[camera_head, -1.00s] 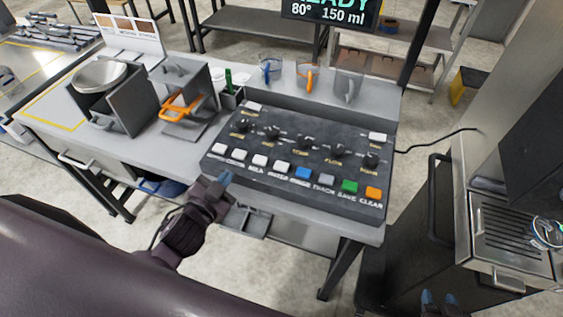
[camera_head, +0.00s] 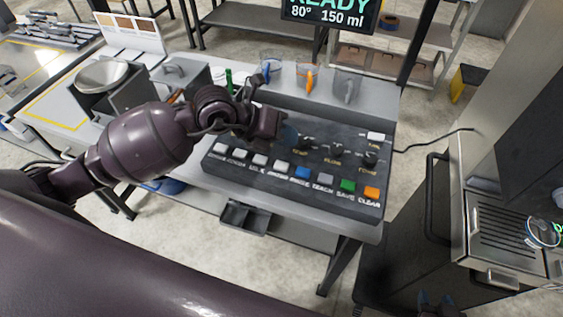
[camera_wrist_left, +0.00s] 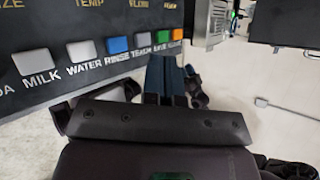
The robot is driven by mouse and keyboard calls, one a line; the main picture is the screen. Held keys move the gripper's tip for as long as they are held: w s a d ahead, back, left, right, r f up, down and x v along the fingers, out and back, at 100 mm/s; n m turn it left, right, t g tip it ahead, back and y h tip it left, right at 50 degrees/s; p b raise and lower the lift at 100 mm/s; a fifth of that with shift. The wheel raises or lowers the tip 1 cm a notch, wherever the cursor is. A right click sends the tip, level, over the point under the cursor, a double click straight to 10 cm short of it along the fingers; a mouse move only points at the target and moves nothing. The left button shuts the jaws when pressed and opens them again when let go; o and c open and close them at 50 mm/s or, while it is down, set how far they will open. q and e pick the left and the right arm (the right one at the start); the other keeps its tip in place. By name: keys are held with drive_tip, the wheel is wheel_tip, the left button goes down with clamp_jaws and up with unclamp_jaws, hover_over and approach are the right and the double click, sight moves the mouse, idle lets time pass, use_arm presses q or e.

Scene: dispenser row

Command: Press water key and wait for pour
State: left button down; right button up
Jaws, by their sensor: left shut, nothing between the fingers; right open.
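The water key (camera_head: 282,168) is a white key in the front row of the dark control panel (camera_head: 240,176); the label WATER reads in the left wrist view beside its pale key (camera_wrist_left: 82,53). My left gripper (camera_head: 288,133) is above the panel's knob area, behind the front key row in the head view. It is shut and empty; its blue fingers (camera_wrist_left: 166,78) show close together in the wrist view. My right gripper (camera_head: 437,299) shows its open blue fingertips at the bottom edge. The display (camera_head: 330,14) reads READY, 80°, 150 ml.
Milk (camera_wrist_left: 32,62) and the blue rinse key (camera_wrist_left: 117,45) flank the water key. Pitchers with blue, orange (camera_head: 306,77) and grey handles stand behind the panel. A grated machine (camera_head: 505,235) stands right.

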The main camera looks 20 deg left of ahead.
sight(280, 164)
use_arm(q)
drive_tip(key=shift+w+a+r+t+y, duration=0.1)
drive_tip(key=shift+w+a+t+y, duration=0.2)
drive_tip(key=shift+w+a+y, duration=0.75)
drive_tip(key=shift+s+a, duration=0.1)
drive_tip(key=shift+s, duration=0.05)
use_arm(e)
drive_tip(key=shift+r, duration=0.1)
use_arm(q)
wheel_tip(280, 164, down, 8)
drive_tip(key=b, duration=0.4)
drive_tip(key=shift+b, duration=0.3)
drive_tip(key=shift+f, duration=0.45)
use_arm(e)
drive_tip(key=shift+w+a+f+t, duration=0.1)
drive_tip(key=shift+w+f+t, duration=0.05)
drive_tip(key=shift+w+f, duration=0.4)
drive_tip(key=shift+w+a+f+t, duration=0.15)
drive_tip(key=shift+w+f, duration=0.2)
drive_tip(key=shift+f, duration=0.35)
drive_tip(key=shift+s+d+f, duration=0.1)
drive_tip(key=shift+d, duration=0.05)
